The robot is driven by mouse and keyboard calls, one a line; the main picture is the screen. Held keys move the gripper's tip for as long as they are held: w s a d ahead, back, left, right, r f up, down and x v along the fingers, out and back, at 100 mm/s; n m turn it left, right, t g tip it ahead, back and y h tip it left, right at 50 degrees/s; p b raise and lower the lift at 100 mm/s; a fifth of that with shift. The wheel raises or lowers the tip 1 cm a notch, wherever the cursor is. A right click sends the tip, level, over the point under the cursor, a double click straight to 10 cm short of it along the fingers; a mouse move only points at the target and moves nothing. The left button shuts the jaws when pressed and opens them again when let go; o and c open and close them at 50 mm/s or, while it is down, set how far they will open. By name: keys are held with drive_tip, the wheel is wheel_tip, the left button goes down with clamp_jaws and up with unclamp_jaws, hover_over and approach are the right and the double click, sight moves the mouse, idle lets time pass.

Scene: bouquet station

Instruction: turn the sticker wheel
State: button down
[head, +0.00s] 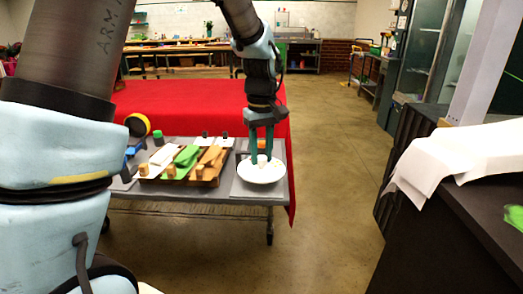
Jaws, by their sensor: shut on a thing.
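The sticker wheel appears to be the white round disc (262,175) lying flat at the right end of the grey table. My gripper (262,158) points straight down over it, with its two teal fingers at the disc's upper middle. The fingers are shut on a small whitish part of the wheel, mostly hidden between the fingertips. Any stickers or marks on the disc are too small to make out.
Left of the wheel, a wooden tray (178,180) holds green, white and tan pieces. A yellow-and-black roll (137,125) stands further left. A red-covered table (205,103) is behind. At right, a dark counter (455,245) bears white paper (460,160). The floor between is clear.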

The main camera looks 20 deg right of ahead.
drive_tip(key=m+p, duration=0.2)
drive_tip(key=m, duration=0.5)
drive_tip(key=shift+r, duration=0.1)
drive_tip(key=m+p, duration=0.1)
drive_tip(key=m, duration=0.3)
drive_tip(key=shift+m+p, duration=0.3)
drive_tip(key=shift+p, duration=0.1)
drive_tip(key=shift+m+p, duration=0.5)
drive_tip(key=shift+m, duration=0.9)
drive_tip(key=c, duration=0.5)
unclamp_jaws()
